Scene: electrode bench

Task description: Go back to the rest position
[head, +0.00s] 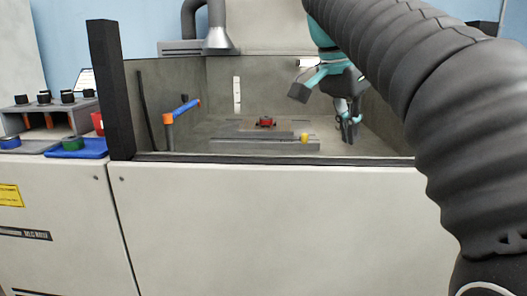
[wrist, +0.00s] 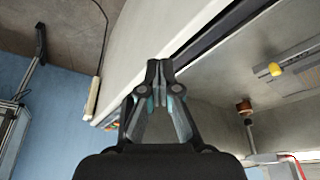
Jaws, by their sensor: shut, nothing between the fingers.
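My gripper (head: 347,132) hangs inside the open grey enclosure, on the right side, at the end of my teal and black wrist. Its fingers point down and are apart from the things on the enclosure floor. In the wrist view my gripper (wrist: 159,70) shows its two fingertips together with nothing between them. My ribbed black arm covers the right of the head view.
The enclosure (head: 132,158) holds a red piece (head: 265,121), a yellow knob (head: 304,137) and a blue-and-orange part (head: 181,109). Its front wall is close below my arm. At left stand a rack (head: 20,120) with black knobs and a blue tray (head: 92,150) holding a green ring.

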